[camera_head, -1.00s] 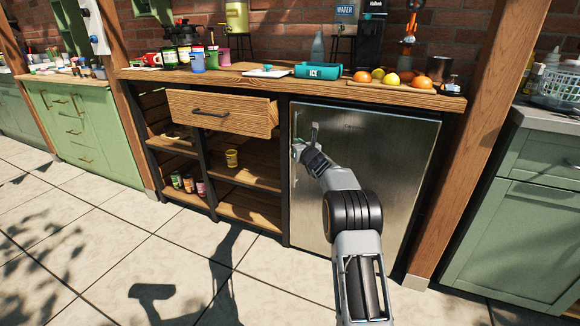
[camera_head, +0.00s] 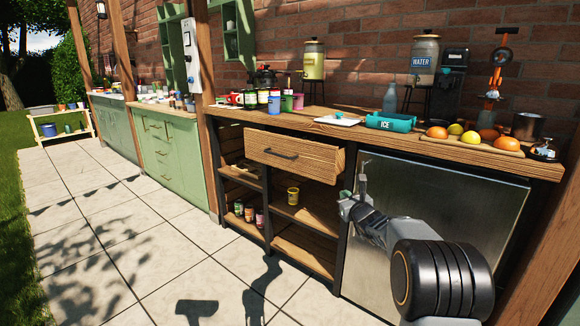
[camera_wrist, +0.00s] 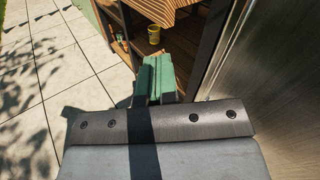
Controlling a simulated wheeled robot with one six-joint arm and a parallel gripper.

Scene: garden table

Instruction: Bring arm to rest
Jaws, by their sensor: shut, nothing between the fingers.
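My gripper (camera_head: 361,182) is shut and empty. In the head view it stands in front of the shelf unit and the left edge of the steel fridge door (camera_head: 440,235), with my arm reaching in from the lower right. In the wrist view the green fingers of my gripper (camera_wrist: 155,68) are together with nothing between them. A yellow can (camera_wrist: 154,34) on the shelf shows beyond the fingertips, apart from them.
The wooden drawer (camera_head: 294,156) under the counter sticks out. Several cans stand on the low shelf. The wooden counter (camera_head: 345,130) holds a teal ice box (camera_head: 391,122), fruit and jars. The paved floor (camera_head: 120,220) to the left is clear.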

